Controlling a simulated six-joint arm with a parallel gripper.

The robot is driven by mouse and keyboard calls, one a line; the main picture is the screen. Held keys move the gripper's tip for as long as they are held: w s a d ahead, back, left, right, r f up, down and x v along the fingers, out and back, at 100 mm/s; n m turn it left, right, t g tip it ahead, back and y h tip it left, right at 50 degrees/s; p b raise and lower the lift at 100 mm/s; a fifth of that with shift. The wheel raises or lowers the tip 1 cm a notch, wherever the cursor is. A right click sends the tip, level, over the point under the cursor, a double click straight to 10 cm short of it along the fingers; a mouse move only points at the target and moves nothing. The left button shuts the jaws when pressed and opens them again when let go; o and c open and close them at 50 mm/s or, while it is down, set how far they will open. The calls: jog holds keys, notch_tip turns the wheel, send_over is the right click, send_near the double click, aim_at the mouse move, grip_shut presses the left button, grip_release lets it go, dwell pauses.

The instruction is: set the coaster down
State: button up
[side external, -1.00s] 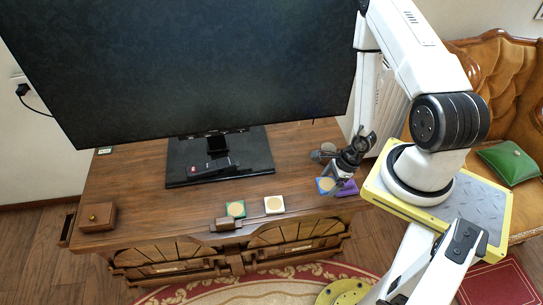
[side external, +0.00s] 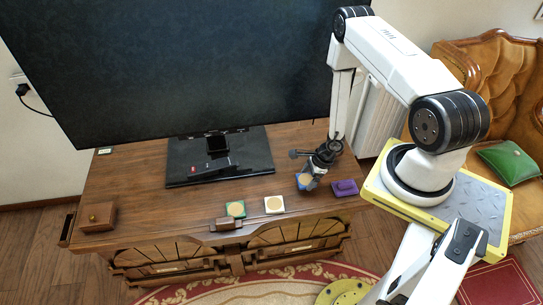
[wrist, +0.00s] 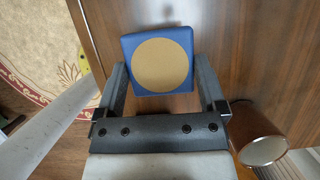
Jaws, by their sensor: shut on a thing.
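The blue coaster (wrist: 160,61) with a round tan centre is between the two fingers of my gripper (wrist: 163,85) in the wrist view. My gripper is shut on its sides. In the side view my gripper (side external: 310,178) holds the blue coaster (side external: 304,182) over the right part of the wooden cabinet top (side external: 140,170). I cannot tell whether the coaster touches the wood. A green coaster (side external: 235,208) and a white coaster (side external: 274,204) lie near the front edge, to the left of my gripper.
A purple object (side external: 345,187) lies just right of my gripper. The TV stand (side external: 185,170) and a small wooden box (side external: 98,216) are to the left. A brown cylindrical thing (wrist: 258,135) shows in the wrist view. Bare wood lies between the white coaster and my gripper.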

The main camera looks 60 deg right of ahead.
aim_at(310, 178)
jog(key=shift+w+d+f, duration=0.1)
jog(key=shift+w+f, duration=0.2)
jog(key=shift+f, duration=1.5)
jog(key=shift+f, duration=0.1)
jog(key=o, duration=0.9)
jog(key=shift+v, duration=6.1)
